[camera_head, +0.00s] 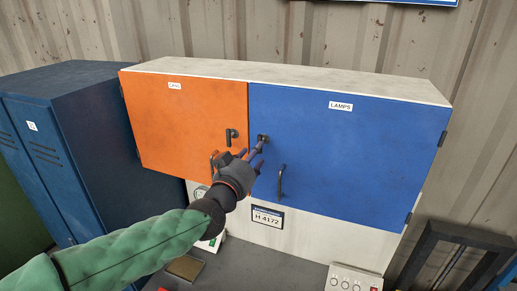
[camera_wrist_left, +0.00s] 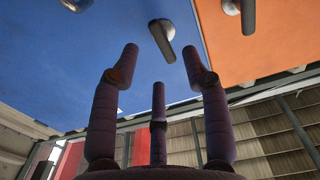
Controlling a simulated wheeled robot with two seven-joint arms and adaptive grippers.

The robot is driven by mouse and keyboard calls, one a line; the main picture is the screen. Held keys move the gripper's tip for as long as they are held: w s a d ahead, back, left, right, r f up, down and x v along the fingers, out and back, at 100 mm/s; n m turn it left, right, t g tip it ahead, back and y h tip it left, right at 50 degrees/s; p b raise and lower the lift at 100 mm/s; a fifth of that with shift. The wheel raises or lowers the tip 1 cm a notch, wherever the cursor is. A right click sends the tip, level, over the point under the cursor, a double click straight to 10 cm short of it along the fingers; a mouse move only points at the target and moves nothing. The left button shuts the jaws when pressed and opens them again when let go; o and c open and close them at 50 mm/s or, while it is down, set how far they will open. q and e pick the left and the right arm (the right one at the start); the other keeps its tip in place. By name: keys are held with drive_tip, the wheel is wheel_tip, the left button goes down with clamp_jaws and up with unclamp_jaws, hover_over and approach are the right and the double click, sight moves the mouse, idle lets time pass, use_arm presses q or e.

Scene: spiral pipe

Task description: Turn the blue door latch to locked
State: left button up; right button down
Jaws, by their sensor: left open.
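The blue door (camera_head: 350,150), labelled LAMPS, is closed on a wall cabinet. Its blue door latch (camera_head: 263,138) is a small dark grey turning lever near the door's left edge. In the left wrist view the latch (camera_wrist_left: 162,38) has a round base and a lever slanting down and to the right. My left gripper (camera_head: 254,155) is open just in front of and below the latch, partly covering it in the head view. In the left wrist view its fingers (camera_wrist_left: 160,62) are spread around the lever's end, with no clear contact. My right gripper is not in view.
The closed orange door (camera_head: 180,115) beside it has its own latch (camera_head: 231,136). A blue locker (camera_head: 75,150) stands at left; a switch box (camera_head: 352,280) is below.

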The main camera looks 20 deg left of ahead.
use_arm(q)
drive_tip(key=s, duration=0.5)
drive_tip(key=shift+s+d, duration=0.2)
drive_tip(key=shift+s, duration=0.05)
idle(0.3)
